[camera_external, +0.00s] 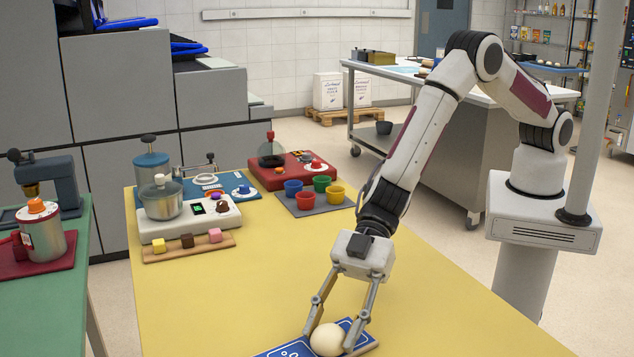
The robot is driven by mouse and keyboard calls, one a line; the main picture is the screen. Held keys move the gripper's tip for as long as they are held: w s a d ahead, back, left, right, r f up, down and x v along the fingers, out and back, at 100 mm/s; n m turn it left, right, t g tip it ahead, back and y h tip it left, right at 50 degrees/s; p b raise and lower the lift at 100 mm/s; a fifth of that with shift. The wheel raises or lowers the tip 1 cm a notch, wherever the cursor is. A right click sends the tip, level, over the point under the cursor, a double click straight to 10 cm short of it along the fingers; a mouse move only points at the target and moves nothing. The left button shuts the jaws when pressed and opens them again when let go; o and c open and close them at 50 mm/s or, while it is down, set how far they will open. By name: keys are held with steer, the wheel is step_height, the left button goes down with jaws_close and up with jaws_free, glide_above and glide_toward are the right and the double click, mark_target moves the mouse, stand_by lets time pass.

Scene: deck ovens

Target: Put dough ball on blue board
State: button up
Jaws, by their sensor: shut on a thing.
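The pale, round dough ball (327,340) is at the bottom of the view, between the fingertips of my gripper (331,338). My gripper points down and is shut on the ball. The blue board (287,350) with white markings lies on the yellow table under the ball and fingers. The ball appears at or just above the board's surface; I cannot tell whether it touches. The board's near part is cut off by the bottom edge, and the ball hides some of its middle.
A white scale with a steel pot (160,198) stands at the table's left, behind a wooden strip (188,248) with small cubes. Coloured cups (322,184) stand on a grey mat farther back. The yellow table (430,290) is clear to the right of my gripper.

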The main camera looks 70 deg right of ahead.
steer(key=o, duration=1.1)
steer(key=shift+o, duration=0.2)
steer(key=shift+r, duration=0.1)
steer(key=shift+v, duration=1)
steer(key=w+v, duration=0.1)
steer(key=v, duration=0.9)
steer(key=shift+s, duration=0.55)
steer(key=shift+w, duration=0.1)
